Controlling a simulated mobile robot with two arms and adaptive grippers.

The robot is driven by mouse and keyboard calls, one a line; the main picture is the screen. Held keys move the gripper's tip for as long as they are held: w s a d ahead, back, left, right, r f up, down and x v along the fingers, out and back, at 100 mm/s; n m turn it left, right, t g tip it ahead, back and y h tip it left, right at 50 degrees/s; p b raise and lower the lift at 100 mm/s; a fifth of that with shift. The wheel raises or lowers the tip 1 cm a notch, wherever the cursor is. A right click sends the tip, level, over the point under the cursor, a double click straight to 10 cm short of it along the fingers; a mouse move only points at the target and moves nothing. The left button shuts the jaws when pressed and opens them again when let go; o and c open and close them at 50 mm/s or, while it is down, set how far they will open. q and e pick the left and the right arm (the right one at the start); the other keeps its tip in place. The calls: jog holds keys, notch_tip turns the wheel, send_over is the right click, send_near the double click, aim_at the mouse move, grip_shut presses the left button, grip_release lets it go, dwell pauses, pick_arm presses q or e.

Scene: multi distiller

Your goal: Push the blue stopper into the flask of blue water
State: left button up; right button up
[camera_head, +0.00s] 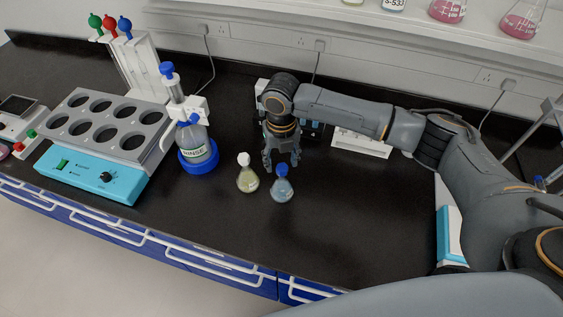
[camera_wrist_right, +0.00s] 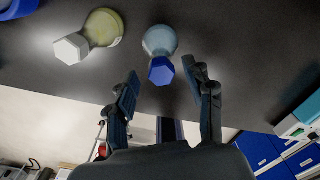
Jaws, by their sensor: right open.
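The flask of blue water (camera_head: 282,191) stands upright on the black bench, and it also shows in the right wrist view (camera_wrist_right: 160,39). The blue stopper (camera_head: 282,169) sits at its mouth; how deep it sits I cannot tell. In the right wrist view the stopper (camera_wrist_right: 161,71) lies between the lines of the two spread fingers. My right gripper (camera_head: 281,160) points down just behind the flask's neck; its fingers (camera_wrist_right: 160,78) are open with nothing between them that I can see gripped. My left gripper is not in view.
A flask of yellowish liquid (camera_head: 247,182) with a white stopper stands close on the left. Farther left are a rinse bottle (camera_head: 194,147) in a blue ring and a heating block (camera_head: 94,179). The bench (camera_head: 350,220) is clear to the flask's right and front.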

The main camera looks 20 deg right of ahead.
notch_tip(320, 180, up, 10)
jog(key=shift+r, duration=0.25)
jog(key=shift+f, duration=0.1)
dwell(0.5)
